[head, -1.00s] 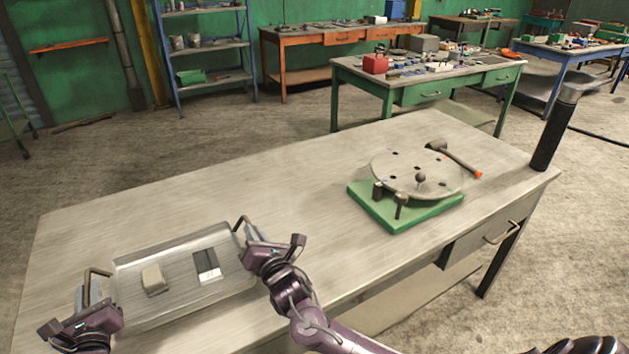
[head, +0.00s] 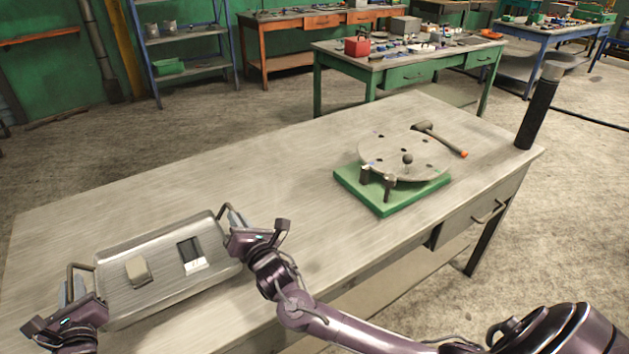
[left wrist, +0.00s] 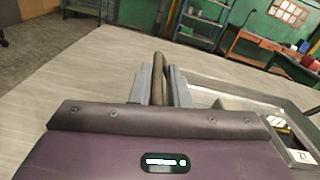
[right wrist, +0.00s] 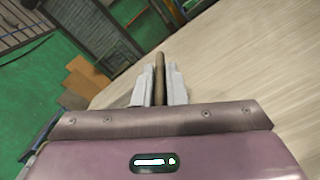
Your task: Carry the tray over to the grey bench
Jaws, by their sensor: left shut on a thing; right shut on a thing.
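A shallow metal tray (head: 112,262) is over the left part of the grey bench (head: 250,150). I cannot tell whether it touches the top. In it are a beige block (head: 138,271) and a flat dark-and-white piece (head: 193,254). My left gripper (head: 73,287) is shut on the tray's left handle, a bent bar that shows between the fingers in the left wrist view (left wrist: 160,78). My right gripper (head: 235,225) is shut on the right handle, seen between the fingers in the right wrist view (right wrist: 160,78). The tray looks about level.
A round plate with holes on a green base (head: 388,203) stands on the bench, with a hammer (head: 440,138) at its far side. A black post (head: 537,112) rises at the right corner. The bench middle is clear. A green table (head: 400,72) stands behind.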

